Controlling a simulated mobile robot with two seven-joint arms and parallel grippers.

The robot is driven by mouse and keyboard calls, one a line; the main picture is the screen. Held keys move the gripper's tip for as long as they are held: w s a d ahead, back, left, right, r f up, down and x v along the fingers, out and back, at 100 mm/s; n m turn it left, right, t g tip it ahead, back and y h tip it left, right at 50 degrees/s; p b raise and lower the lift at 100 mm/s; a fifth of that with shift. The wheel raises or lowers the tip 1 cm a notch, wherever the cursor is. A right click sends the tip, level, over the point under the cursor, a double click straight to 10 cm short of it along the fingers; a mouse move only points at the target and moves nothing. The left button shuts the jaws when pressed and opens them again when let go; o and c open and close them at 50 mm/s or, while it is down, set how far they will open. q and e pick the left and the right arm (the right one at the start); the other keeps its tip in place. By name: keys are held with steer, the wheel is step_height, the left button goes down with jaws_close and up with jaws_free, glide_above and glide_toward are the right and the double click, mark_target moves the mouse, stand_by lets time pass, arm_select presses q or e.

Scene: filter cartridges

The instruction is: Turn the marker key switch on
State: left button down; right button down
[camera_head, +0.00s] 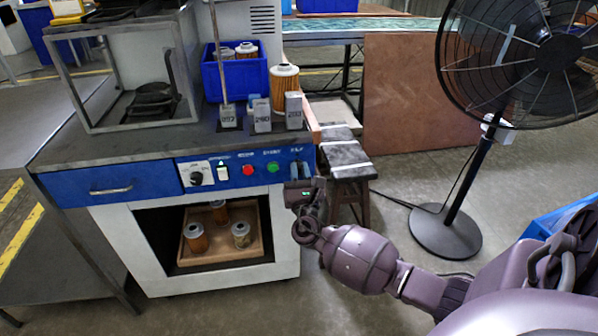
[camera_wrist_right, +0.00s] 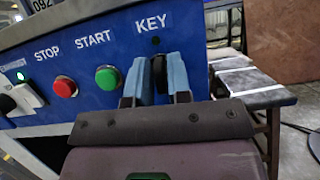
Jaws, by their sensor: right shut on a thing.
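The key switch (camera_wrist_right: 158,70) is a dark key under the white "KEY" label at the right end of the blue machine panel (camera_head: 244,172). My right gripper (camera_head: 300,170) is at that end of the panel. Its two blue-grey fingers are shut on the key, one on each side, as the right wrist view shows. The key looks about upright between them; its base is mostly hidden by the fingers. A small dot above the key is dark. In the head view the gripper hides the key. My left gripper is not in view.
A green START button (camera_wrist_right: 108,78) and red STOP button (camera_wrist_right: 64,87) sit left of the key. A white switch (camera_head: 196,174) is further left. Tagged grey blocks (camera_head: 262,114) and a blue bin (camera_head: 236,78) stand on top. A fan (camera_head: 447,230) stands to the right.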

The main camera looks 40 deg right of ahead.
steer(key=m+h, duration=0.1)
steer(key=m, duration=0.1)
steer(key=m+g+b, duration=0.1)
steer(key=m, duration=0.1)
steer(key=shift+f+g+h, duration=0.2)
steer(key=shift+g+h, duration=0.1)
steer(key=shift+h, duration=0.1)
steer(key=m, duration=0.3)
steer(key=shift+g+h, duration=0.4)
steer(key=m+g, duration=0.1)
steer(key=m, duration=0.2)
steer(key=shift+r+m+g+h+b, duration=0.1)
steer(key=shift+m+g+h+b, duration=0.25)
steer(key=shift+m+g+h, duration=0.05)
steer(key=m+g, duration=0.1)
steer(key=m, duration=0.3)
steer(key=shift+r+g, duration=0.1)
steer(key=shift+g, duration=0.3)
steer(key=shift+m+g, duration=0.5)
steer(key=shift+m, duration=0.7)
steer(key=shift+m+g+p, duration=0.3)
steer(key=shift+m+g, duration=0.1)
steer(key=shift+m, duration=0.8)
steer(key=shift+m+y, duration=0.4)
steer(key=shift+m, duration=0.3)
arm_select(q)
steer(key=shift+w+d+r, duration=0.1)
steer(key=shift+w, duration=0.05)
arm_select(e)
steer(key=shift+m, duration=0.3)
